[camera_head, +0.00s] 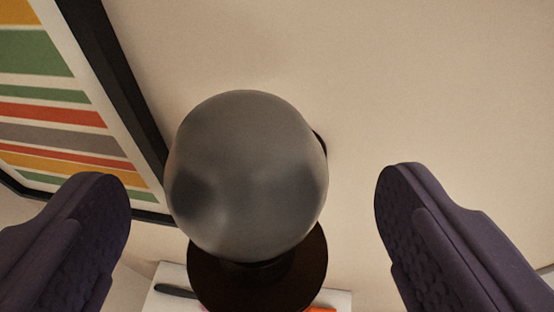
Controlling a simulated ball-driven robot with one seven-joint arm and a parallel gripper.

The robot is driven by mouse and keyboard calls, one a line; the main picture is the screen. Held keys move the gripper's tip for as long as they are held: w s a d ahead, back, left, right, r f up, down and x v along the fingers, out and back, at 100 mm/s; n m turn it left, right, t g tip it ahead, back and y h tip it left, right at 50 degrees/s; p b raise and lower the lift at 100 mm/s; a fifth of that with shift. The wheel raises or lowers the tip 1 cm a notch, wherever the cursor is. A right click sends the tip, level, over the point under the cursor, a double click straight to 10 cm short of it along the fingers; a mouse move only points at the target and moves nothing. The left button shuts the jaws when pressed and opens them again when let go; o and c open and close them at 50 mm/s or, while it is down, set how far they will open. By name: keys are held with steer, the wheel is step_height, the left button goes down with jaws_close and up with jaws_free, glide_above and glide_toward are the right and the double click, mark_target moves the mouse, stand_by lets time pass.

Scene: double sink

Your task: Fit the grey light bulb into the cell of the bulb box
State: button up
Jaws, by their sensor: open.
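The grey light bulb (247,170) is a large smooth globe in the middle of the view. Its lower end meets a dark brown round piece (310,268); whether it is seated in it or only in front of it, I cannot tell. My gripper (252,185) is open, with one dark purple finger on each side of the bulb. Clear gaps show between the bulb and both fingers, the wider one on the right. No bulb box can be made out in this view.
A framed picture with coloured stripes (60,110) and a black frame is at the upper left against a beige wall (430,80). A white surface (341,299) with a dark item (175,291) and an orange item (322,309) shows at the bottom. The upper right is clear.

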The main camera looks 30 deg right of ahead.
steer(key=p+x, duration=0.1)
steer(key=x, duration=0.4)
steer(key=shift+w+d+r, duration=0.1)
steer(key=shift+w, duration=0.3)
steer(key=shift+s, duration=0.1)
steer(key=c, duration=0.8)
steer(key=shift+r, duration=0.15)
